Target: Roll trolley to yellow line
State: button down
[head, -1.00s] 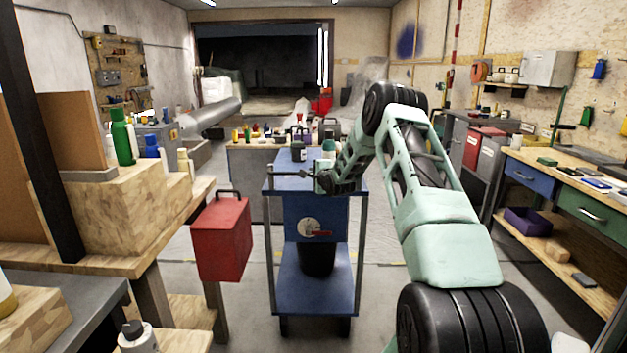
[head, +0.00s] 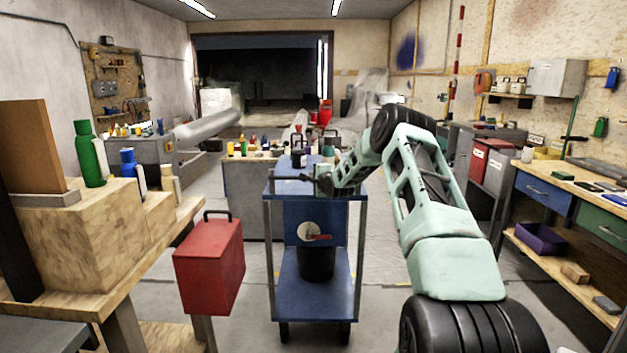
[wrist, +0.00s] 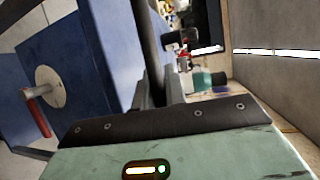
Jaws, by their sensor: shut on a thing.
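The blue two-shelf trolley (head: 312,283) stands upright on the floor straight ahead of me, with grey corner posts. A black bucket (head: 317,264) sits on its lower shelf, and a dark container (head: 298,159) stands on top. My gripper (head: 322,184) is at the trolley's near upper edge, shut on its handle bar. In the wrist view the fingers (wrist: 155,92) close around the dark bar (wrist: 150,45), beside the blue panel with a round plate and red lever (wrist: 38,115).
A cabinet (head: 252,195) loaded with bottles stands behind the trolley. A workbench (head: 560,190) runs along the right.

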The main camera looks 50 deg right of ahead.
jog(key=shift+w+d, duration=0.15)
jog(key=c, duration=1.5)
grip_release()
jog(key=shift+o, duration=0.2)
jog(key=b+v, duration=0.1)
jog(key=v, duration=1.6)
jog(key=shift+s, duration=0.25)
